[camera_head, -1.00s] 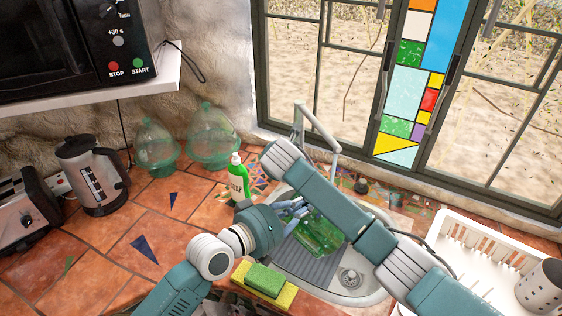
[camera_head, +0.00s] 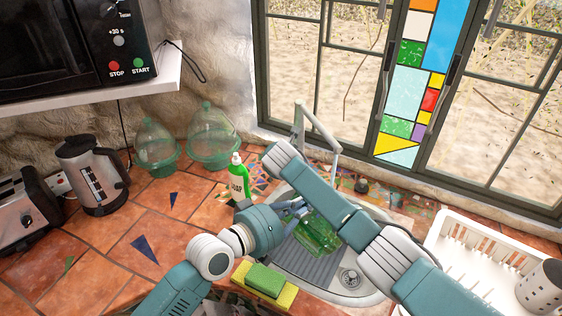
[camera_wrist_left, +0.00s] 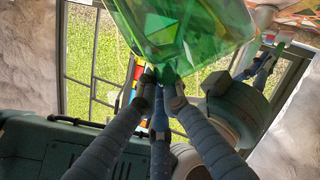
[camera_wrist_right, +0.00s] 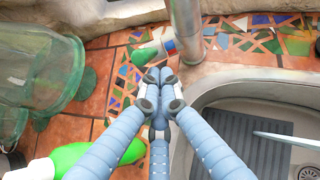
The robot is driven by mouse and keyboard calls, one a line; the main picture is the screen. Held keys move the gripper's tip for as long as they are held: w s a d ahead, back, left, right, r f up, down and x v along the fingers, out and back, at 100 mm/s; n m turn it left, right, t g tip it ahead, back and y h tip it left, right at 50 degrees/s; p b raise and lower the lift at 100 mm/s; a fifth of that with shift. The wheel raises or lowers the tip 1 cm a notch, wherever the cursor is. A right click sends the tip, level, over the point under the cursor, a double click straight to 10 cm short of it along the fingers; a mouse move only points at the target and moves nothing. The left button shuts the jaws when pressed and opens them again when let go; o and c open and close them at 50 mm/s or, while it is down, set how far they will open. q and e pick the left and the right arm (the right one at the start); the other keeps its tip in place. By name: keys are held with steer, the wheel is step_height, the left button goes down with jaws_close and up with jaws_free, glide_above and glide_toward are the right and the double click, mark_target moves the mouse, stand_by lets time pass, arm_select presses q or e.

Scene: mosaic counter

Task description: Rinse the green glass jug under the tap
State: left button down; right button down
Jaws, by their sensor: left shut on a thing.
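The green glass jug (camera_head: 318,234) is over the sink (camera_head: 372,297), tilted, partly hidden behind my right arm. My left gripper (camera_head: 292,208) is shut on the jug; in the left wrist view the fingers (camera_wrist_left: 162,88) close at the end of the green glass (camera_wrist_left: 185,30). The metal tap (camera_head: 318,128) rises behind the sink; no water stream is visible. My right arm crosses over the sink, its fingers hidden in the head view. In the right wrist view my right gripper's fingertips (camera_wrist_right: 161,92) are together, with nothing seen between them, in front of the tap's base (camera_wrist_right: 186,30).
A green soap bottle (camera_head: 238,180) stands left of the sink. Green glass vessels (camera_head: 212,150) and a kettle (camera_head: 92,175) stand further left. A sponge (camera_head: 265,279) lies at the front. A white dish rack (camera_head: 480,250) is right of the sink.

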steer(key=shift+w+r, duration=0.45)
steer(key=shift+r, duration=0.05)
steer(key=shift+w+d+r, duration=0.1)
steer(key=shift+w+r, duration=0.75)
steer(key=shift+w, duration=0.05)
steer(key=shift+w+d+r, duration=0.1)
steer(key=shift+w+r, duration=0.3)
steer(key=shift+w, duration=0.3)
steer(key=shift+w+r, duration=0.35)
steer(key=shift+w, duration=0.35)
steer(key=shift+w+r, duration=0.1)
steer(key=shift+r, duration=0.15)
steer(key=shift+w+r, duration=0.1)
steer(key=shift+r, duration=0.95)
step_height(320, 180, up, 7)
steer(key=s, duration=0.2)
steer(key=shift+s, duration=0.3)
